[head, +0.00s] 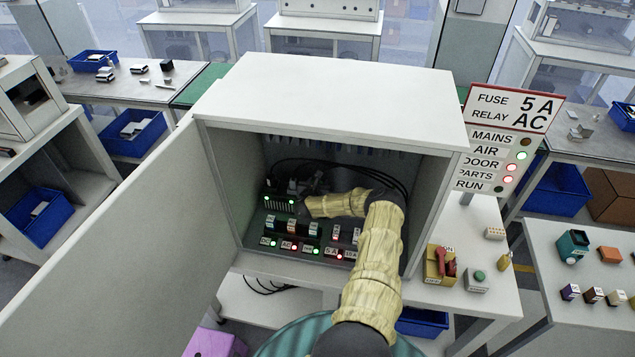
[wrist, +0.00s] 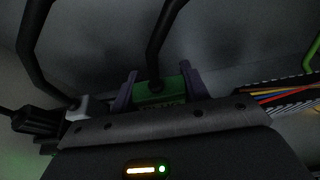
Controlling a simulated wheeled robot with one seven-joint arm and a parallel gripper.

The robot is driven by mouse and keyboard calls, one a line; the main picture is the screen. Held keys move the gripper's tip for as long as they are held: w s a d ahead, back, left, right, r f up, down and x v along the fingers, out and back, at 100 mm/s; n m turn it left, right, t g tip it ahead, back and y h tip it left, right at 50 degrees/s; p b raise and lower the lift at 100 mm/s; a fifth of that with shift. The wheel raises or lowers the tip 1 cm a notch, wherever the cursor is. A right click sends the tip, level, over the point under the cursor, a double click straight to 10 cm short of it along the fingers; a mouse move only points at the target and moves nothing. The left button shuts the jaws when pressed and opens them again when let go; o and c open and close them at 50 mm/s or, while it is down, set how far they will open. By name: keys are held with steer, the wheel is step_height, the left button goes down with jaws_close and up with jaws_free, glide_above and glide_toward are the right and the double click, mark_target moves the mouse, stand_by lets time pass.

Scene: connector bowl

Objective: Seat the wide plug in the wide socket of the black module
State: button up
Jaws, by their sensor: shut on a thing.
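My gripper (wrist: 158,88) is shut on a green plug (wrist: 158,93), with a purple finger on each side of it. A thick black cable rises from the plug. I take it to be the wide plug, though its front is hidden behind my gripper's body in the wrist view. In the head view my arm reaches into the open cabinet, and my gripper (head: 304,187) is dark and small near the back. The black module (head: 280,204), with green lights, is just left of and below it. The wide socket cannot be made out, nor whether the plug touches it.
The white cabinet (head: 330,95) has its door (head: 110,250) swung open to the left. Fuses and relays (head: 292,228) stand in front of the module. Another dark connector (wrist: 40,120) with a cable lies left in the wrist view; coloured wires (wrist: 285,95) run right.

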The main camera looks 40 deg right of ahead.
steer(key=shift+f, duration=0.15)
steer(key=o, duration=1)
steer(key=shift+b+v, duration=0.35)
steer(key=shift+v, duration=0.6)
steer(key=b+v, duration=0.2)
steer(key=v, duration=0.8)
steer(key=shift+b, duration=0.4)
